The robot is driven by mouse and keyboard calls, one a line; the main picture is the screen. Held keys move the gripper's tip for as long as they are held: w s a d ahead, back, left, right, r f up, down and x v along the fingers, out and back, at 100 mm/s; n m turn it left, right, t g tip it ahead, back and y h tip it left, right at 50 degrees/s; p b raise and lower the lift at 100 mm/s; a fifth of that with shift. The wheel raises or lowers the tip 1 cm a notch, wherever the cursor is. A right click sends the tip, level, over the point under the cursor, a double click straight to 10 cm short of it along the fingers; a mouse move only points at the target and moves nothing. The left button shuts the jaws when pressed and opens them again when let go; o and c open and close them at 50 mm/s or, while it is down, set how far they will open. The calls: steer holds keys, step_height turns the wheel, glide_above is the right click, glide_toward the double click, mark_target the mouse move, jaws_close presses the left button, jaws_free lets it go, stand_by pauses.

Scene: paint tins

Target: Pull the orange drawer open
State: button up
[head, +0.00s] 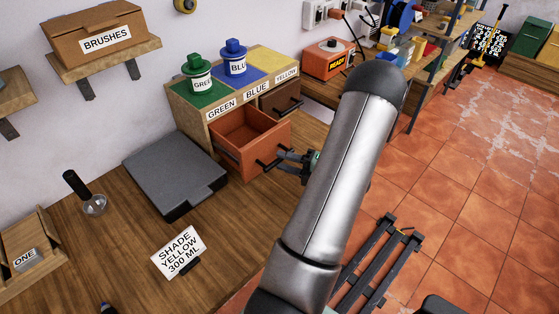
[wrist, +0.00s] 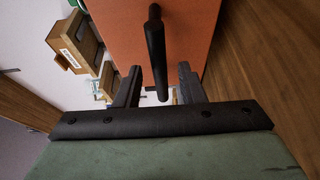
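The orange drawer (head: 232,127) stands pulled out of the wooden cabinet, its empty-looking inside showing from above. Its dark bar handle (head: 266,165) is on the front. My gripper (head: 280,159) is just in front of the drawer front, at the handle; my arm hides part of the area to the right. In the wrist view the orange drawer front (wrist: 118,30) fills the upper middle. The black handle (wrist: 155,50) lies between the two fingers of my gripper (wrist: 158,75), with a visible gap on each side. The fingers are open.
Green (head: 200,72) and blue (head: 235,57) tins stand on the cabinet top. A grey flat case (head: 175,174) lies left of the drawer.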

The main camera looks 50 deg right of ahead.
steer(key=b+v, duration=0.2)
steer(key=v, duration=1.3)
